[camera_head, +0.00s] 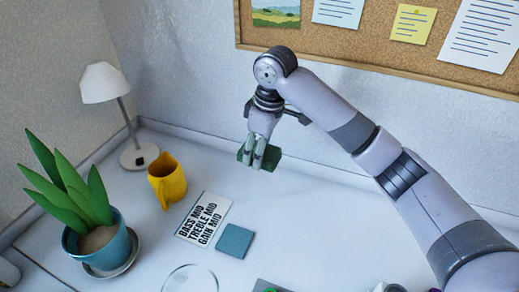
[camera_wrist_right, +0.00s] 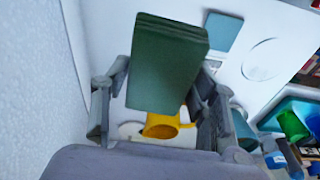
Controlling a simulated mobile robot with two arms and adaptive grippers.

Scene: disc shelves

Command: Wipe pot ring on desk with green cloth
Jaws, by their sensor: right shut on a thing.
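The pot ring (camera_head: 190,266) is a thin pale circle on the white desk, cut by the bottom edge of the head view; it also shows at the right in the wrist view (camera_wrist_right: 265,40). My right gripper (camera_head: 258,156) is shut on the green cloth (camera_head: 244,153), a dark green folded pad. It holds the cloth in the air above the back of the desk, apart from the ring. In the wrist view the cloth (camera_wrist_right: 170,58) stands out between the fingers. My left gripper does not show.
A yellow mug (camera_head: 168,184), a white lamp (camera_head: 104,84) and a plant in a blue pot (camera_head: 103,248) stand at the left. A lettered card (camera_head: 203,219) and a flat teal square (camera_head: 235,241) lie behind the ring. The corkboard (camera_head: 350,45) hangs behind.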

